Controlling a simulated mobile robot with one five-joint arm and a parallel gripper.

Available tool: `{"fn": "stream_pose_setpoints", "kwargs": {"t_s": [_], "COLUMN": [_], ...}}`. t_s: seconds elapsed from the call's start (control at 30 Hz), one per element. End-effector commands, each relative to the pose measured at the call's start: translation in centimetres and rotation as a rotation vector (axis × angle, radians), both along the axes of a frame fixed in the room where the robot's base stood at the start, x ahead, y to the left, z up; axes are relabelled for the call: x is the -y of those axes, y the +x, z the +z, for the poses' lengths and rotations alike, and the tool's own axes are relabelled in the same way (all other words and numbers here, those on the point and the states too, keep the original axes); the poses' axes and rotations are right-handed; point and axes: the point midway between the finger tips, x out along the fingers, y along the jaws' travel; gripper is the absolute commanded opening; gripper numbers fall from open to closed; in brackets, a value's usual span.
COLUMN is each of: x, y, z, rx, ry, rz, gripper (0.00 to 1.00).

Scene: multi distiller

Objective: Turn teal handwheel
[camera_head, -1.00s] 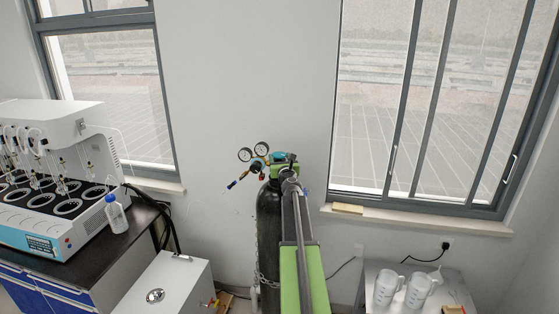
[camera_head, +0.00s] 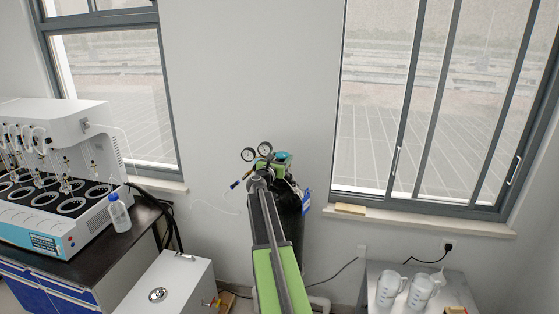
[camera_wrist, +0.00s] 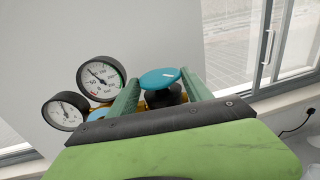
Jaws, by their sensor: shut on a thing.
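The teal handwheel (camera_head: 284,155) sits on top of the black gas cylinder (camera_head: 292,222), beside its regulator. In the wrist view the teal handwheel (camera_wrist: 160,77) shows as a round disc between the two green fingers of my gripper (camera_wrist: 162,84). One finger stands on each side of it, and the gripper is shut on it. In the head view my gripper (camera_head: 278,164) is at the cylinder top, and my arm hides part of the cylinder. Contact points are not clearly visible.
Two pressure gauges (camera_wrist: 101,76) stand just left of the handwheel. A white box (camera_head: 168,285) is at lower left, near the bench with the distiller (camera_head: 60,170). A table with two white jugs (camera_head: 390,288) is at right. A wall and windows are behind.

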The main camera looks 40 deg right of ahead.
Motion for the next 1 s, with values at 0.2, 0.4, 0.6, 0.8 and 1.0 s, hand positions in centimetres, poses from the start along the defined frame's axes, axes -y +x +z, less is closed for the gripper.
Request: {"fn": "stream_pose_setpoints", "kwargs": {"t_s": [0.2, 0.4, 0.6, 0.8, 1.0], "x": [0.23, 0.23, 0.10, 0.00, -0.05], "y": [-0.14, -0.14, -0.04, 0.02, 0.06], "z": [0.09, 0.09, 0.05, 0.03, 0.02], "rx": [-0.002, -0.001, 0.000, 0.000, -0.001], "ry": [-0.003, -0.003, -0.001, -0.001, 0.000], "rz": [-0.006, -0.006, -0.003, -0.001, 0.000], "gripper": [0.18, 0.66, 0.72, 0.72, 0.72]}}
